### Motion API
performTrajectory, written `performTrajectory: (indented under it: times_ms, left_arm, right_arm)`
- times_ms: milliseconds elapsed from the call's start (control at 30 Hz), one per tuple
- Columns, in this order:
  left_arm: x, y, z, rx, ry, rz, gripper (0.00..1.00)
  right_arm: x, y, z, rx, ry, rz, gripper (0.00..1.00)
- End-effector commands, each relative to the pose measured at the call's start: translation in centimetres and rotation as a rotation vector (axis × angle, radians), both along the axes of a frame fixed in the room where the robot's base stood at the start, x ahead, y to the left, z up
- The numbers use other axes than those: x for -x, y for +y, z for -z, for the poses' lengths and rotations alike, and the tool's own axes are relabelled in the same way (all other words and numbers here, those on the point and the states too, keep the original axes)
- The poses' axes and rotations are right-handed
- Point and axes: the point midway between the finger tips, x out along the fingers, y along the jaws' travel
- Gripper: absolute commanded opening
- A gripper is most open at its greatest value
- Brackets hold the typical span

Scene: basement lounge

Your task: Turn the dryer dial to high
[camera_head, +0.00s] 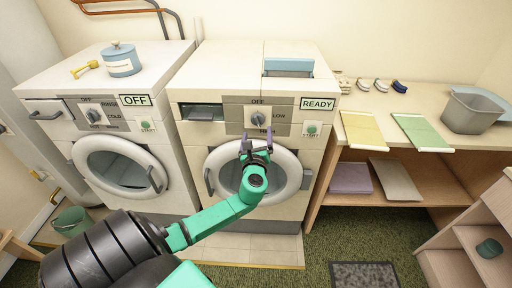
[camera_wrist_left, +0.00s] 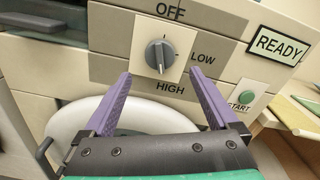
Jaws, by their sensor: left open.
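The dryer (camera_head: 228,72) is the right-hand machine in the head view, with a READY sign (camera_head: 318,104). Its grey dial (camera_head: 257,118) sits on the front panel, with OFF above, LOW to the right and HIGH below. My right gripper is not in view.
A washer (camera_head: 52,82) with an OFF sign stands on the left. The dryer's START button (camera_wrist_left: 246,97) is right of the dial. The round dryer door (camera_head: 285,172) is below. A shelf table (camera_head: 430,102) with folded cloths and a grey bin (camera_head: 470,112) stands on the right.

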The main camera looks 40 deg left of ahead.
Motion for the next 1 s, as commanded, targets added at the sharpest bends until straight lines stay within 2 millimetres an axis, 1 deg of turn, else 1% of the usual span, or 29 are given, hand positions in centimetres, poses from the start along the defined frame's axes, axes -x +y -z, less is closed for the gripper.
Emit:
performTrajectory:
  times_ms: [33,100,200,333,467,900,967,1000]
  left_arm:
    - [1.3,-1.0,0.4,0.003,0.003,0.004,0.93]
    - [2.9,-2.3,0.4,0.003,0.003,0.003,0.93]
    - [4.9,-3.7,0.3,0.002,0.003,0.001,0.93]
    - [6.4,-4.9,0.2,0.000,0.002,0.001,0.93]
    - [6.8,-5.2,0.0,-0.001,0.000,0.000,0.93]
    - [6.7,-5.1,0.0,-0.001,0.001,0.000,0.93]
    - [6.7,-5.0,0.6,0.013,0.007,0.000,0.93]
    - [6.6,-4.8,1.7,0.040,0.022,-0.001,0.93]
  right_arm:
    - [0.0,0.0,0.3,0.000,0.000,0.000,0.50]
    - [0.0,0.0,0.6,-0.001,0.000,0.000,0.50]
    - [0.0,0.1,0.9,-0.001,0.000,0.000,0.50]
    - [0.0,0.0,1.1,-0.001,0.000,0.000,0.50]
    - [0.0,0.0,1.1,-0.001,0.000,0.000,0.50]
    - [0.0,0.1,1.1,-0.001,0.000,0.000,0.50]
    - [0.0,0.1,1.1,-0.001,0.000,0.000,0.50]
    - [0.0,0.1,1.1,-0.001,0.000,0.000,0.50]
